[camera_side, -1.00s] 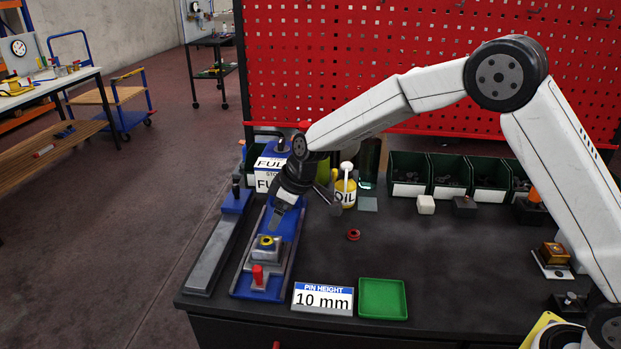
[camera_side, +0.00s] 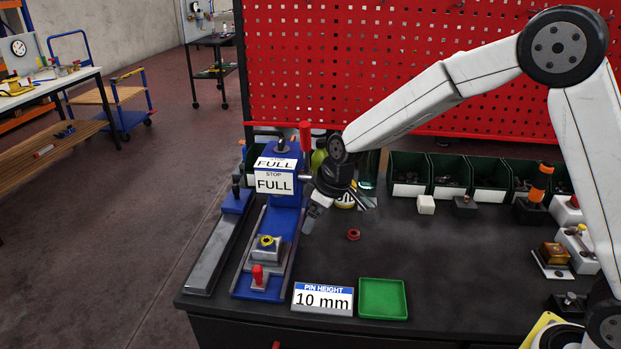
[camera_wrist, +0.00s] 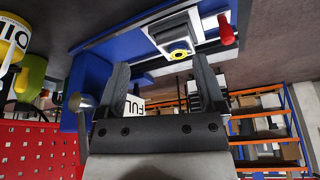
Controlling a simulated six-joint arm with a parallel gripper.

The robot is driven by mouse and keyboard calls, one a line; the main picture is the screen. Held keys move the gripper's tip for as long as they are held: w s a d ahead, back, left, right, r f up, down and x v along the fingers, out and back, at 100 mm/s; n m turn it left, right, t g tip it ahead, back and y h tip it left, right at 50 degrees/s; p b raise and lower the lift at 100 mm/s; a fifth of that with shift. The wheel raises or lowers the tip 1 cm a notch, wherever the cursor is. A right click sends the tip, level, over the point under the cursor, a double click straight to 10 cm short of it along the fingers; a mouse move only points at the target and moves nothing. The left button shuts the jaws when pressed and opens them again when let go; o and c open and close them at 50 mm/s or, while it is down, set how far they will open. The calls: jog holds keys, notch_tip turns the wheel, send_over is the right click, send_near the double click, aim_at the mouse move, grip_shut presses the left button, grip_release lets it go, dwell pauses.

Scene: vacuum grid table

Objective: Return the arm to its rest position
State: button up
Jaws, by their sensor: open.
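My gripper (camera_side: 313,219) is above the black bench, right of the blue press (camera_side: 281,215) and in front of the yellow oil can (camera_side: 345,201). In the wrist view its two dark fingers (camera_wrist: 160,92) stand apart, with nothing held between them. A grey block with a yellow ring (camera_side: 266,242) sits on the press bed, behind a red knob (camera_side: 257,274); the yellow ring also shows in the wrist view (camera_wrist: 179,54). The oil can is partly hidden behind my gripper.
A red ring (camera_side: 353,235) lies on the bench. A green tray (camera_side: 383,299) and a 10 mm pin height sign (camera_side: 322,300) stand at the front. Green bins (camera_side: 447,176) line the back below a red pegboard (camera_side: 400,60).

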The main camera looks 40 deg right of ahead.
jog(key=s+d+m+h, duration=0.1)
jog(key=s+d, duration=0.3)
jog(key=s, duration=0.6)
jog(key=s+d+f+m, duration=0.1)
jog(key=s+d+m, duration=0.3)
jog(key=s, duration=0.7)
jog(key=shift+d+f+g+h, duration=0.15)
jog(key=shift+d+g+h, duration=0.1)
jog(key=shift+g+h, duration=0.15)
